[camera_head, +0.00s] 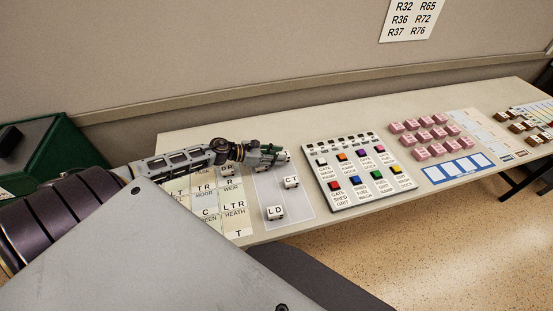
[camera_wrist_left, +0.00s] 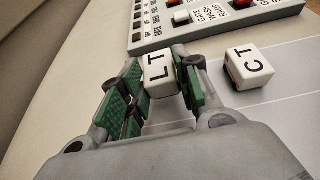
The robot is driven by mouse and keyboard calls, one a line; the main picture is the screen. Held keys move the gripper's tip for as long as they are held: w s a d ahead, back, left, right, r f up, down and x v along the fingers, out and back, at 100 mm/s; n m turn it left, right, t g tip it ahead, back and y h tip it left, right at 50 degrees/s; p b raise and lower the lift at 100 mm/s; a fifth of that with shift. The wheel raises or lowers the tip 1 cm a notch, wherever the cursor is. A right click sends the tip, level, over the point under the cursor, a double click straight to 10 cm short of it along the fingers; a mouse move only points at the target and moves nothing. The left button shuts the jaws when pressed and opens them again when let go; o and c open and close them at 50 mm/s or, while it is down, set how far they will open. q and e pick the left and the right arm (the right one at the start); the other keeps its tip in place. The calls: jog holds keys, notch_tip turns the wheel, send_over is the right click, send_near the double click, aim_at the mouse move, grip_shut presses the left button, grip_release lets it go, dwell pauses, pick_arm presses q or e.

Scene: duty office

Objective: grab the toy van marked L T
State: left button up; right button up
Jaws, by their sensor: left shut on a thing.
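The white toy van marked L T (camera_wrist_left: 160,75) sits between the green-padded fingers of my left gripper (camera_wrist_left: 158,85) in the left wrist view. The fingers are shut on its two sides, and its lettered top faces the camera. In the head view my left gripper (camera_head: 270,157) is over the back part of a pale grey mat (camera_head: 298,210), and it hides most of the van. I cannot tell whether the van still touches the surface. My right gripper is not in view.
A van marked C T (camera_head: 291,182) stands close by on the mat, and one marked L D (camera_head: 275,212) is nearer the front. A button panel (camera_head: 375,197) lies to the right. Pink blocks (camera_head: 437,151) are farther right. A lettered chart (camera_head: 236,222) lies left of the mat.

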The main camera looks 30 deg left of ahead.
pick_arm(q)
notch_tip(320, 180, up, 7)
jog(key=shift+r, duration=0.2)
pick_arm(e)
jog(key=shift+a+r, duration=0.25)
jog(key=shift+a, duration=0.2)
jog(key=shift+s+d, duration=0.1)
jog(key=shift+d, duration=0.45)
